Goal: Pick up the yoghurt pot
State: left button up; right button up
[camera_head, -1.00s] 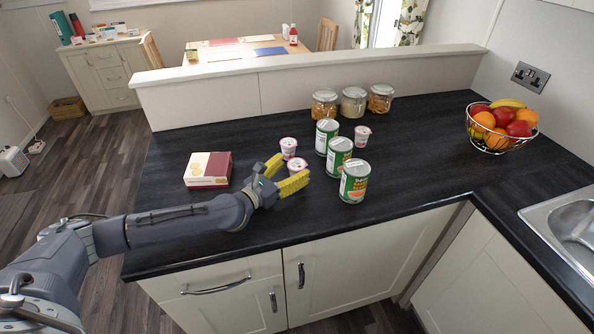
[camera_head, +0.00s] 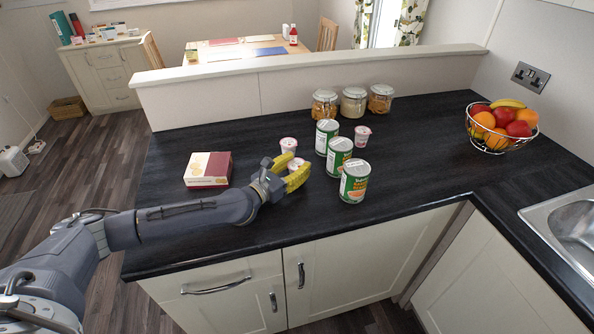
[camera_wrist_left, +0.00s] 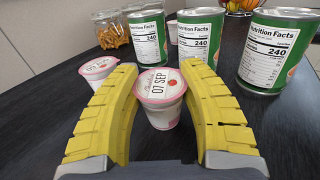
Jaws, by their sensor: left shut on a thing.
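My left gripper (camera_head: 296,172) reaches in from the left, low over the dark worktop (camera_head: 240,145). Its yellow fingers are shut on a small white and pink yoghurt pot (camera_wrist_left: 161,100), one finger on each side. The pot's lid reads "07 SEP", and its top shows between the fingers in the head view (camera_head: 296,162). The pot is upright; I cannot tell whether its base touches the worktop. A second yoghurt pot (camera_head: 288,145) stands just behind, outside the left finger in the wrist view (camera_wrist_left: 98,68). A third pot (camera_head: 362,134) stands further right, behind the cans. My right gripper is out of view.
Several green cans (camera_head: 354,182) stand in a slanting row close to the right of the gripper. A red and cream box (camera_head: 208,170) lies to the left. Glass jars (camera_head: 353,102) stand at the back and a fruit basket (camera_head: 502,125) at the right. The worktop's front middle is clear.

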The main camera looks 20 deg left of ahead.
pick_arm(q)
jog(key=c, duration=0.4)
jog(key=shift+c, duration=0.2)
